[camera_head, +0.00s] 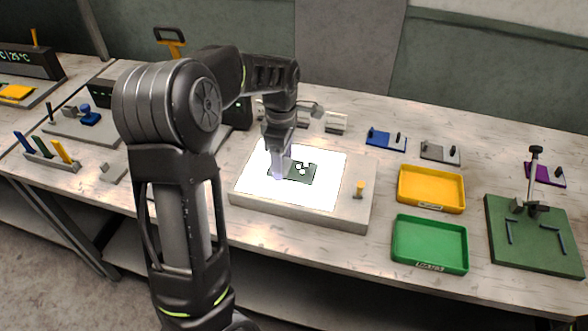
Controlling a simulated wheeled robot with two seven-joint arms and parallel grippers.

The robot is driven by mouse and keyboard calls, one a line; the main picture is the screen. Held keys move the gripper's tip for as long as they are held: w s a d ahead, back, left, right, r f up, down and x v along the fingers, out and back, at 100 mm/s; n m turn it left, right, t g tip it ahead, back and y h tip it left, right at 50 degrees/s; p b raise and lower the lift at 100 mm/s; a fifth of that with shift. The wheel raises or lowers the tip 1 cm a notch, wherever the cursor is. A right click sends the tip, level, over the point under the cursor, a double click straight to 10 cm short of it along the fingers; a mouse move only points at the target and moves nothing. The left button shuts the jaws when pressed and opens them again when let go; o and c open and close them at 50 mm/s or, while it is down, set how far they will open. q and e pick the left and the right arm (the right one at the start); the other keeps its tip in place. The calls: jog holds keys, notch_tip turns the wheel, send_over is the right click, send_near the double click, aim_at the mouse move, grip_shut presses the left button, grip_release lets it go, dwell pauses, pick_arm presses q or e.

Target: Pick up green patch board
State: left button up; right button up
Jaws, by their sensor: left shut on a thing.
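The green patch board (299,173) is a small dark green plate with light cut-outs. It is over the bright white panel of a light box (320,214). My left gripper (279,172) points down at the board's left end and is shut on it. The fingertips are small and partly washed out by the glow. I cannot tell whether the board touches the panel or is just above it. My right gripper is not in view.
A yellow tray (431,189) and a green tray (429,244) stand right of the light box. A green fixture board (535,238) with an upright post is at the far right. Small blue (386,140), grey and purple blocks lie behind. A tool rack (50,158) stands at left.

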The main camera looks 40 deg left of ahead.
pick_arm(q)
jog(key=c, duration=0.6)
notch_tip(320, 180, up, 10)
jog(key=shift+r+b, duration=0.1)
jog(key=shift+b, duration=0.45)
jog(key=shift+c, duration=0.2)
